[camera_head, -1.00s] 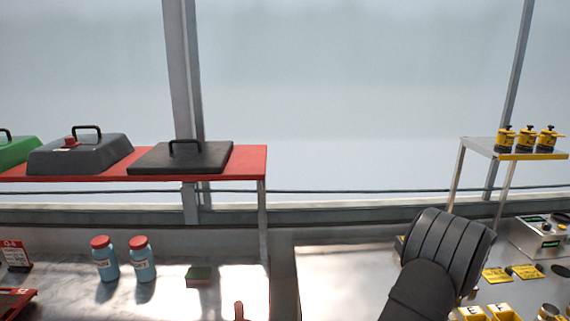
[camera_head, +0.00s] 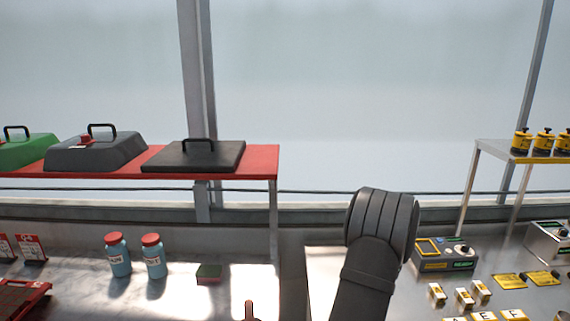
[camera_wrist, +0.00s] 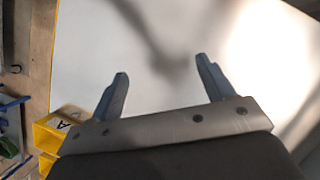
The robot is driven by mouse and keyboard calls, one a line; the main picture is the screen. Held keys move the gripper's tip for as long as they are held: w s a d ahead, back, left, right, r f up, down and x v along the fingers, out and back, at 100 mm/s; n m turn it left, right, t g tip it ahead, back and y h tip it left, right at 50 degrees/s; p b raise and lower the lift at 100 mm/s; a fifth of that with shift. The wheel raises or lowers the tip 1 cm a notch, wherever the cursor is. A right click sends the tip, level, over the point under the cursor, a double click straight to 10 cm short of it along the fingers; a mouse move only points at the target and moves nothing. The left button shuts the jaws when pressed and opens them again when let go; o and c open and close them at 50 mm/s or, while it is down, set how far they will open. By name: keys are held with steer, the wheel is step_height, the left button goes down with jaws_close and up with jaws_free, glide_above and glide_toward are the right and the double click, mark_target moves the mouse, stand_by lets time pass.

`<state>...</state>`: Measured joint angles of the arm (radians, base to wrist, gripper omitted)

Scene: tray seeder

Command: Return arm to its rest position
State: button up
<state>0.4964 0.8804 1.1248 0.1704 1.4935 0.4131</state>
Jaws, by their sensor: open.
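My gripper (camera_wrist: 162,82) shows in the wrist view with its two grey fingers spread wide apart. Nothing is between them. Below the fingers lies a pale, bare surface with soft shadows across it. In the head view my dark arm rises from the bottom edge, right of centre, in front of the right-hand bench (camera_head: 322,280). The gripper itself cannot be seen in the head view.
A dark control box (camera_head: 445,256) and yellow-labelled blocks (camera_head: 464,298) stand right of my arm. A red shelf (camera_head: 262,160) carries lids. Yellow parts (camera_wrist: 55,128) lie beside my gripper.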

steer(key=a+n, duration=0.1)
steer(key=a, duration=0.2)
steer(key=a+n+g+h, duration=0.1)
steer(key=a+n, duration=0.1)
steer(key=a, duration=0.1)
steer(key=w+a+n, duration=0.1)
steer(key=a+n, duration=0.1)
steer(key=shift+a+f+h, duration=0.3)
steer(key=shift+a, duration=0.1)
